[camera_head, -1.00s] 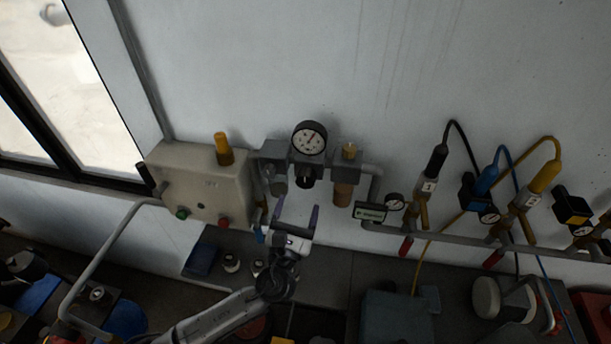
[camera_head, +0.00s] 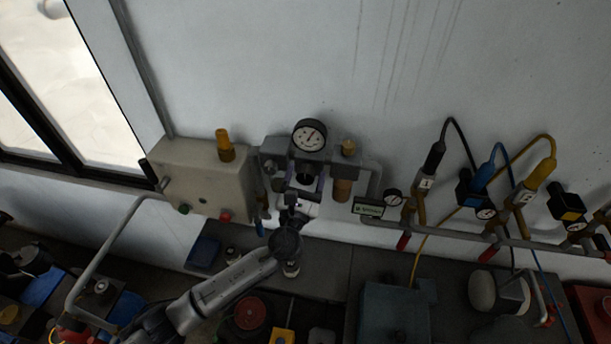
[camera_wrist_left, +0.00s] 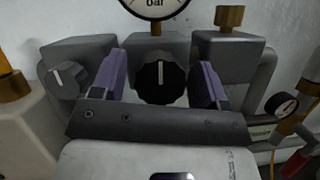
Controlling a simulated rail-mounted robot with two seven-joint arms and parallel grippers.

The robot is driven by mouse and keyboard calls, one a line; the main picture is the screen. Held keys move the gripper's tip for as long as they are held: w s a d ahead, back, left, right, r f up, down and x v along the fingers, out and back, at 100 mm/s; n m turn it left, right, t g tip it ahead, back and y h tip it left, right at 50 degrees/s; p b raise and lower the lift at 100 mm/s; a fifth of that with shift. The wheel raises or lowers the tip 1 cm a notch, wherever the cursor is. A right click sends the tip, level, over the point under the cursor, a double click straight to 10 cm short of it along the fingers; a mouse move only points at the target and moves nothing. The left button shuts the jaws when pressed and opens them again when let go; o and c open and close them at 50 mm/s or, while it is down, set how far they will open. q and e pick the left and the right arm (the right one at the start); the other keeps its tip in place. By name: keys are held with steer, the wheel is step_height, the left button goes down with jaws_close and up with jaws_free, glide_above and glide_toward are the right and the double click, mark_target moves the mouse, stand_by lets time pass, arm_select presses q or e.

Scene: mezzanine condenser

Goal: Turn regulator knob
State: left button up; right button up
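The regulator knob is a black, ribbed round knob with a pale pointer line; in the left wrist view the knob (camera_wrist_left: 160,80) faces me, its line upright. In the head view the knob (camera_head: 304,176) sits under the round pressure gauge (camera_head: 309,135), partly hidden by my gripper. My left gripper (camera_head: 305,184) is at the regulator from below. In the left wrist view its purple fingers (camera_wrist_left: 160,78) are open, one on each side of the knob, with visible gaps. My right gripper is not in view.
A smaller grey knob (camera_wrist_left: 67,78) is left of the regulator. A beige box (camera_head: 203,176) with buttons stands to the left. An amber filter bowl (camera_head: 342,189) hangs close on the right. Valves and hoses (camera_head: 481,190) line the pipe farther right.

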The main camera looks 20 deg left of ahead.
arm_select(q)
steer(key=c, duration=0.8)
steer(key=shift+f+n+y+b, duration=0.1)
steer(key=shift+n+y+b, duration=0.3)
steer(key=shift+n+b, duration=0.1)
steer(key=n+y+b, duration=0.1)
steer(key=n+b, duration=0.1)
steer(key=n, duration=0.1)
steer(key=shift+f, duration=0.1)
steer(key=n+g+y+b, duration=0.1)
steer(key=n+y+b, duration=0.1)
steer(key=n, duration=0.4)
steer(key=shift+y, duration=0.7)
steer(key=shift+r+n+g+y+b, duration=0.2)
steer(key=shift+n+g+y+b, duration=0.15)
steer(key=shift+n, duration=0.35)
steer(key=o, duration=0.9)
